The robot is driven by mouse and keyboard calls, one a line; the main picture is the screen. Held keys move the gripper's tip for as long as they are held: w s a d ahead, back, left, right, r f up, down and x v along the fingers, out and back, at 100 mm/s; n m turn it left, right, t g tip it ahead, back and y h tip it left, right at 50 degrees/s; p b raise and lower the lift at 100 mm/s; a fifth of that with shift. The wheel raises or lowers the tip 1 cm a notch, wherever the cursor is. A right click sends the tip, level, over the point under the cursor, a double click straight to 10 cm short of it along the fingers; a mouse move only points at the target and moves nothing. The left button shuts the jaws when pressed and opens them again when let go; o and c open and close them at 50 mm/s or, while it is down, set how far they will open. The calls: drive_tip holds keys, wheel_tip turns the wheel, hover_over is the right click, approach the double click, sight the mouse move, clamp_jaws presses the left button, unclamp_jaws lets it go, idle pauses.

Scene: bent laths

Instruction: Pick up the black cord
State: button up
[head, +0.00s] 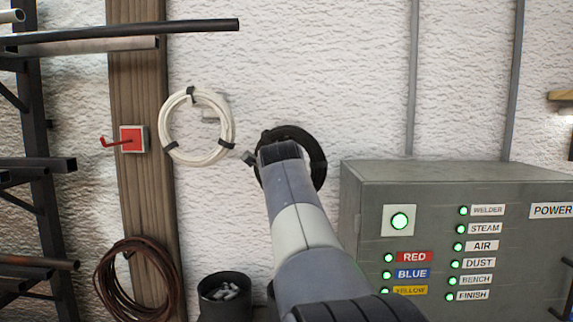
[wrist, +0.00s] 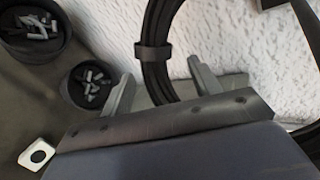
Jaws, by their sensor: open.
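The black cord (head: 318,158) hangs as a coil on the white wall, right of a white coil. My arm hides its lower left part in the head view. In the wrist view the black cord (wrist: 157,30) runs down between the two fingers of my gripper (wrist: 160,70), with a dark tie around its strands. My gripper is open, with one finger on each side of the cord and a gap to each. Its lower strands are hidden behind the gripper body. In the head view my gripper is mostly hidden by my own arm.
A white coil (head: 198,126) hangs to the left, near a red switch (head: 133,139) on a wooden post. A brown coil (head: 138,283) hangs below. A grey control cabinet (head: 356,200) stands close on the right. Dark bins (head: 226,309) with small grey pieces are below.

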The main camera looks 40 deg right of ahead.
drive_tip(key=shift+d, duration=0.1)
drive_tip(key=shift+c, duration=0.3)
clamp_jaws()
drive_tip(key=shift+r, duration=0.1)
